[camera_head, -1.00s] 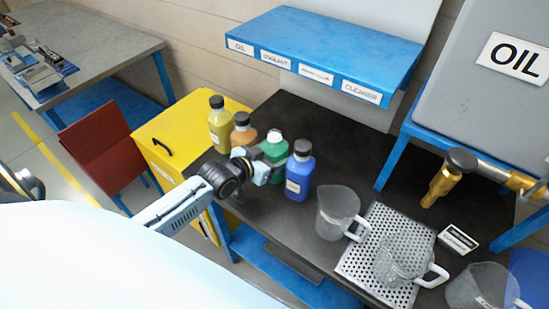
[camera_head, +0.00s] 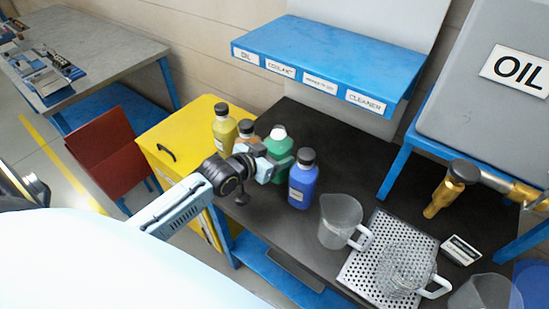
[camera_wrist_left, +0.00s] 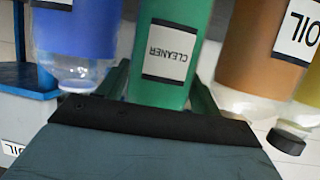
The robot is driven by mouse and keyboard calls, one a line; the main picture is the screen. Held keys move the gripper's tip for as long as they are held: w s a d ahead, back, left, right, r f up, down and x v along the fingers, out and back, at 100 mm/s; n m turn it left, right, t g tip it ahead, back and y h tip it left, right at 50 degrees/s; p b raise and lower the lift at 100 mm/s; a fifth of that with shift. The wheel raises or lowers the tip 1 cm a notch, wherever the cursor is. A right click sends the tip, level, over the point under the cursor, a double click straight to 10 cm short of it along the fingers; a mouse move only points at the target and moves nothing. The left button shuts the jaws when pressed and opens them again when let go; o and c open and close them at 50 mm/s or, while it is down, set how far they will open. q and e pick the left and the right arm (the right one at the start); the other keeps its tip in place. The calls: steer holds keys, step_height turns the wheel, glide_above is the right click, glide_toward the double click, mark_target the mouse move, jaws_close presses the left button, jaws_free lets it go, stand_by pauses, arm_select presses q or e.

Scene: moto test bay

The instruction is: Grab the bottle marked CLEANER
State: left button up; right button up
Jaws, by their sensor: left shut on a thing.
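The green bottle (camera_head: 280,153) with a white cap stands out between the other bottles on the dark bench. In the left wrist view the same green bottle (camera_wrist_left: 168,45) shows a white label reading CLEANER, upside down in that picture. My left gripper (camera_head: 267,167) is shut around its body, with one finger on each side in the left wrist view (camera_wrist_left: 161,92). The bottle looks upright and raised a little above its neighbours. Its lower part is partly hidden by the gripper. My right gripper is not in view.
A blue bottle (camera_head: 303,183) stands close to the right; brown (camera_head: 246,131) and yellow (camera_head: 223,132) bottles stand to the left. A clear jug (camera_head: 338,220) and a perforated tray (camera_head: 357,265) lie further right. A blue labelled shelf (camera_head: 330,58) overhangs the back.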

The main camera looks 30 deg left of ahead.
arm_select(q)
steer(key=shift+r+p, duration=0.6)
steer(key=shift+r, duration=6.45)
steer(key=shift+r, duration=0.1)
